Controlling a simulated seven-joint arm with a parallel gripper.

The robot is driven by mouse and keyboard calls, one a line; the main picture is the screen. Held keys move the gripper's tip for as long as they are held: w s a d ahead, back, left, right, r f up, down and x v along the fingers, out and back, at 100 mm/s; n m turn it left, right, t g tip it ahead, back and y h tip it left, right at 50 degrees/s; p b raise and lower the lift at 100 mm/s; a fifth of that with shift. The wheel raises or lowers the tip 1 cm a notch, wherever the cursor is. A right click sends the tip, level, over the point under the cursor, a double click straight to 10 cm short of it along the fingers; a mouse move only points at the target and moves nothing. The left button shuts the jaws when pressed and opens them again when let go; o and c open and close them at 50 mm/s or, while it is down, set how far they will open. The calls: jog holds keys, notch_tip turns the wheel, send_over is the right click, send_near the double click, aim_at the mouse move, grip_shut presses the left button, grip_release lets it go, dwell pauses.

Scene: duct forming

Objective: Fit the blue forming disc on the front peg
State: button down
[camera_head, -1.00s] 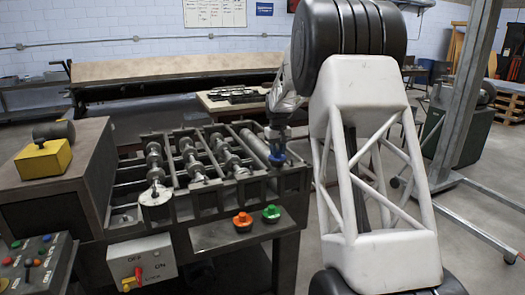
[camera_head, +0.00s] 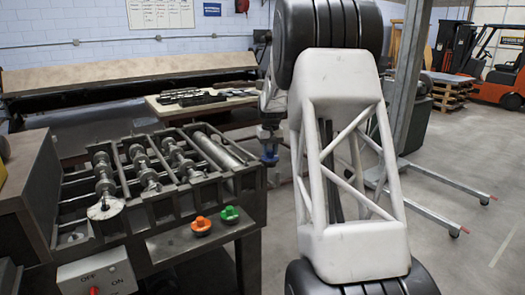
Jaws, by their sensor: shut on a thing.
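The blue forming disc (camera_head: 269,159) hangs below my gripper (camera_head: 268,148), which is shut on it. In the picture both are just right of the forming machine's right end, with floor behind them. An orange disc (camera_head: 201,225) and a green disc (camera_head: 229,213) sit on the shelf at the machine's front. The forming machine (camera_head: 160,212) carries several shafts with metal rollers. A pale round disc (camera_head: 106,208) is at its front left. I cannot tell which part is the front peg.
A control box (camera_head: 97,277) with a red switch is at the machine's lower front. A table (camera_head: 190,107) with dark parts stands behind. A grey post (camera_head: 406,80) and a floor frame (camera_head: 425,180) stand right of my arm. Open floor lies at the far right.

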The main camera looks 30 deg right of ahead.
jog(key=shift+s+d, duration=0.55)
jog(key=shift+d, duration=0.1)
jog(key=a+f+n, duration=0.1)
jog(key=a, duration=0.9)
jog(key=a+f+n, duration=0.2)
jog(key=a, duration=0.8)
jog(key=a+f+n, duration=0.2)
jog(key=a, duration=0.7)
jog(key=shift+w+a+f, duration=0.1)
jog(key=shift+w+a, duration=0.2)
jog(key=shift+a, duration=0.1)
jog(key=s+a+f+n, duration=0.1)
jog(key=s+a+n, duration=0.1)
jog(key=a, duration=1.4)
jog(key=shift+f+n, duration=0.4)
jog(key=shift+n, duration=0.4)
jog(key=shift+a+f, duration=0.1)
jog(key=shift+f, duration=0.15)
jog(key=shift+f, duration=3.85)
jog(key=shift+f, duration=0.8)
